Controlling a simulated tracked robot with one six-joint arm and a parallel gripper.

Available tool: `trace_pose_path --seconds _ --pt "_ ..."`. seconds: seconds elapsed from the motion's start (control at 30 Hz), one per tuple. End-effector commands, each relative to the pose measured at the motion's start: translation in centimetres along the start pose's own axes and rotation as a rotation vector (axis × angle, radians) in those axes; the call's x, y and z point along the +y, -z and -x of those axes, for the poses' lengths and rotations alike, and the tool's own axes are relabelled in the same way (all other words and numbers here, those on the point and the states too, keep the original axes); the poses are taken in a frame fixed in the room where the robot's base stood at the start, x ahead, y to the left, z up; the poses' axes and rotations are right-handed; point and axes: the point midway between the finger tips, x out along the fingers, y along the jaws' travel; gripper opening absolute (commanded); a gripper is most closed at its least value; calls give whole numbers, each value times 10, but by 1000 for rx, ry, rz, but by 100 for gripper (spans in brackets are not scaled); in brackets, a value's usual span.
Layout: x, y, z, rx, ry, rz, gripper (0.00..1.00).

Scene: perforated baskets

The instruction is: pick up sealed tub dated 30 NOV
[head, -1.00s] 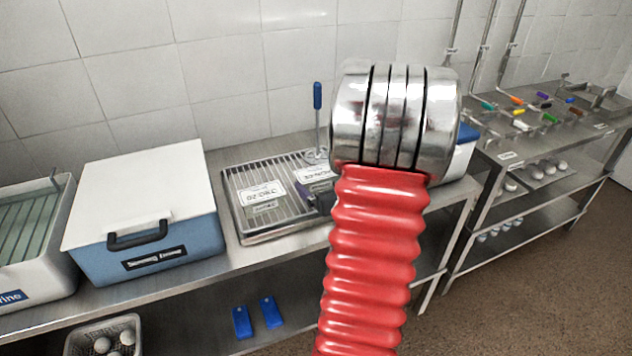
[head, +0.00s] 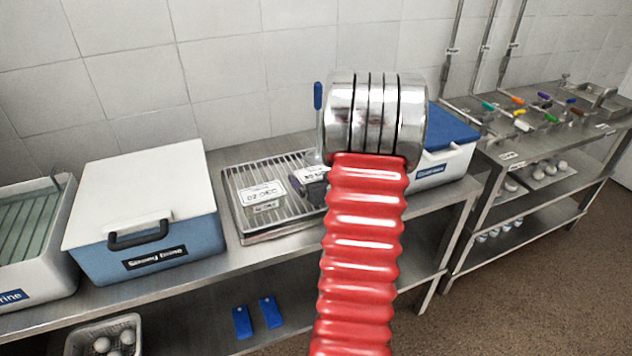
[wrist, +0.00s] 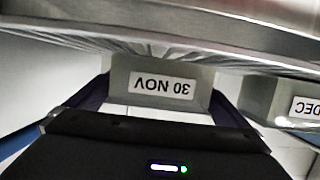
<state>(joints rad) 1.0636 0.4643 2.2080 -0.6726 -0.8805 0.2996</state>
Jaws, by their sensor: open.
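The tub dated 30 NOV (wrist: 190,112) is grey with a white label, seen upside down in the wrist view. My gripper (wrist: 160,88) is open, with one dark finger at each side of this tub. I cannot tell whether the fingers touch it. In the head view, my gripper (head: 314,192) is at the draining tray (head: 245,228), largely hidden by my arm. A second tub, labelled 02 DEC (head: 262,194), sits to the left on the tray. Its label edge also shows at the right of the wrist view (wrist: 305,107).
A blue box with a white lid (head: 145,210) stands left of the tray. A white box with a blue lid (head: 445,160) stands right, behind my arm. An upright blue-handled tool (head: 318,97) rises at the tray's back. A tiled wall (head: 225,60) closes the rear.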

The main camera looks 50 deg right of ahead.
Motion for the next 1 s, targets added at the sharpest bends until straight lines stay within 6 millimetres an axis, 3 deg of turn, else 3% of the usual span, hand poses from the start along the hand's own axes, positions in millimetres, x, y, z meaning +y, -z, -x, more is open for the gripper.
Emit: trace_pose_path --seconds 0.23,0.77,1.0 --pt "0 0 -26 0 0 0 100" --pt "0 0 -26 0 -1 0 100" --pt "0 0 -26 0 -1 0 85"
